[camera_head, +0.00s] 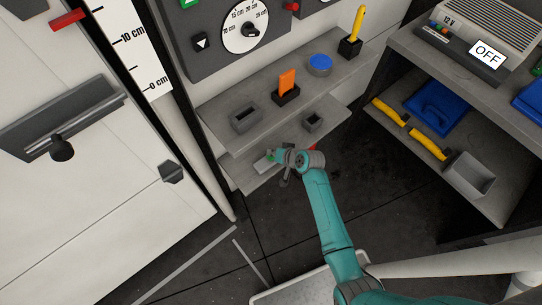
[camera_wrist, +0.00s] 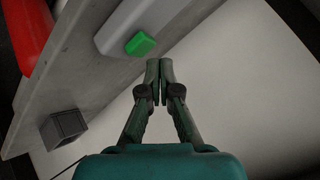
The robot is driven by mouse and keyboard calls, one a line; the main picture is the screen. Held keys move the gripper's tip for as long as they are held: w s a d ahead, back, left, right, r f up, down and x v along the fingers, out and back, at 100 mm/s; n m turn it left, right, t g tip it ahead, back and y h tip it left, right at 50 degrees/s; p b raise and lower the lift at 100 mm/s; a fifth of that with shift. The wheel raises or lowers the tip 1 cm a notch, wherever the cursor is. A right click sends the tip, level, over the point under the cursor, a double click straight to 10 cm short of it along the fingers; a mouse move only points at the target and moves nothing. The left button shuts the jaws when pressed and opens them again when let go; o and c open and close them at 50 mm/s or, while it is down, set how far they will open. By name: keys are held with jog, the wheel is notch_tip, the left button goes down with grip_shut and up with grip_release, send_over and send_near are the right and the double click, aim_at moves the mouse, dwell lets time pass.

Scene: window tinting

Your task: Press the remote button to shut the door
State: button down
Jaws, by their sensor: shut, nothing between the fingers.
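The remote is a light grey block (camera_wrist: 125,22) with a green button (camera_wrist: 140,44) on the shelf in the wrist view. In the head view the remote (camera_head: 262,165) lies on the lower shelf, partly hidden by my gripper, with a bit of green (camera_head: 270,156) showing. My gripper (camera_wrist: 160,68) is shut and empty, its tips together just beside the green button in the picture. I cannot tell whether they touch it. In the head view my gripper (camera_head: 276,156) is at the lower shelf. A large white panel (camera_head: 110,190), perhaps the door, stands at the left.
Shelves (camera_head: 215,110) hold a dark grey box (camera_head: 245,118), an orange tool (camera_head: 287,82) and a blue disc (camera_head: 320,64). A small grey holder (camera_wrist: 65,125) and a red object (camera_wrist: 28,30) are near the remote. A bench (camera_head: 460,170) with yellow tools stands right.

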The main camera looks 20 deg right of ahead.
jog(key=shift+f, duration=0.9)
dwell(1.6)
jog(key=shift+r, duration=3.4)
